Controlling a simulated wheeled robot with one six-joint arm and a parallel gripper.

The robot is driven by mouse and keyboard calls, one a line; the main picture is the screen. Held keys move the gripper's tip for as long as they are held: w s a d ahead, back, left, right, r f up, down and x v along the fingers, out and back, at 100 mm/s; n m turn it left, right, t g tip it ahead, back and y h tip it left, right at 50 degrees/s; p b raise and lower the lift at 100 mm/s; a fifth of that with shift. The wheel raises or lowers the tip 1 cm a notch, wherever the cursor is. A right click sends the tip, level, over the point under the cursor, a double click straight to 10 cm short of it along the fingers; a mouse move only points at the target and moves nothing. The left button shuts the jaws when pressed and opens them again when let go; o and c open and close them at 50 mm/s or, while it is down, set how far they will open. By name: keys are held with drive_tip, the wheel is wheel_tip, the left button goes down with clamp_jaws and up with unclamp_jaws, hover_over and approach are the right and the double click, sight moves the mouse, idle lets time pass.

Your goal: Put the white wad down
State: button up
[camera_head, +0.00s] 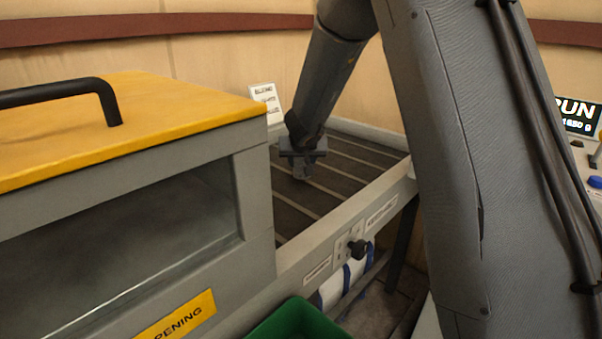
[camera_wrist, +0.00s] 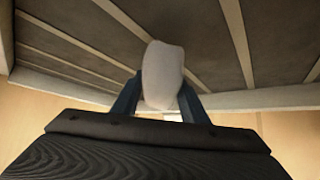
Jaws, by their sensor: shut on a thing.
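The white wad (camera_wrist: 162,75) is a pale, rounded lump between the two dark blue fingers of my gripper (camera_wrist: 160,98) in the wrist view. My gripper is shut on it. In the head view my gripper (camera_head: 303,170) points down over the dark slatted belt (camera_head: 345,165). The wad cannot be made out there. I cannot tell whether it touches the belt.
A grey box with a yellow lid (camera_head: 110,120) and black handle stands at the left. A small sign (camera_head: 266,101) stands behind the belt. A black knob (camera_head: 357,249) sits on the belt's front rail. A green bin (camera_head: 297,322) is below, and a display (camera_head: 578,117) is at the right.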

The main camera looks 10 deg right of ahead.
drive_tip(key=shift+f+b, duration=0.75)
drive_tip(key=shift+f, duration=0.4)
drive_tip(key=shift+f+b, duration=0.35)
drive_tip(key=shift+f, duration=0.2)
drive_tip(key=shift+f, duration=0.1)
drive_tip(key=o, duration=1.2)
